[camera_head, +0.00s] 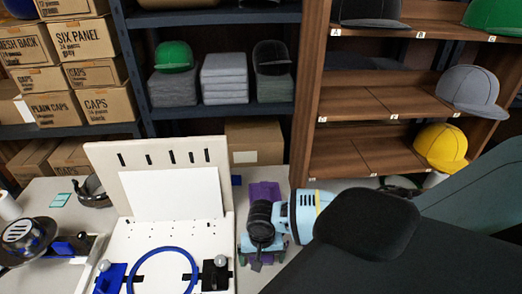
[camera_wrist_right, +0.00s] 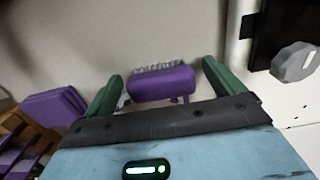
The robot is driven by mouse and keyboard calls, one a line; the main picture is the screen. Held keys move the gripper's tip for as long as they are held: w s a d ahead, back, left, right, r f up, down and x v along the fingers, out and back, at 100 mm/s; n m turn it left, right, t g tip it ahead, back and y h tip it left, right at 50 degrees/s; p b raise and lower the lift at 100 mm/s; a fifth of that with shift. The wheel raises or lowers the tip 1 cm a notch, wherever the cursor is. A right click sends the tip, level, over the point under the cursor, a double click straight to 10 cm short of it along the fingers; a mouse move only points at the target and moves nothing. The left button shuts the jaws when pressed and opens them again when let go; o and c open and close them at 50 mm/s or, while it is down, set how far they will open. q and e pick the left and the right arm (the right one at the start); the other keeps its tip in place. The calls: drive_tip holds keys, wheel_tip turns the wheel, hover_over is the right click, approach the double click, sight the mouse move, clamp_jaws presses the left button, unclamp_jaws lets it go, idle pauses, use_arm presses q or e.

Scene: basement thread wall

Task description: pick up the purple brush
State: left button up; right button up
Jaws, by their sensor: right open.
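The purple brush (camera_wrist_right: 162,83) lies on the pale table in the right wrist view, with its grey bristles along the far side. My right gripper (camera_wrist_right: 162,92) is open, with one green finger to each side of the brush. The fingers look apart from the brush; their height above the table is hard to judge. In the head view my right gripper (camera_head: 262,250) is over the table beside the white board, and the wrist hides most of what is under it. My left gripper is not in view.
A white board fixture (camera_head: 226,225) with a blue hoop (camera_head: 162,250) stands just left of my right gripper. Purple folded items (camera_wrist_right: 55,110) lie near the table edge. Wooden cap shelves (camera_head: 300,150) rise behind. A grey knob (camera_wrist_right: 295,62) is close on the right.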

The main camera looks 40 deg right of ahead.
drive_tip(key=c, duration=1.1)
drive_tip(key=shift+o, duration=0.2)
wheel_tip(320, 180, up, 9)
drive_tip(key=shift+w+f+p, duration=0.1)
drive_tip(key=shift+f+p, duration=0.05)
drive_tip(key=shift+p, duration=0.55)
drive_tip(key=shift+r, duration=0.7)
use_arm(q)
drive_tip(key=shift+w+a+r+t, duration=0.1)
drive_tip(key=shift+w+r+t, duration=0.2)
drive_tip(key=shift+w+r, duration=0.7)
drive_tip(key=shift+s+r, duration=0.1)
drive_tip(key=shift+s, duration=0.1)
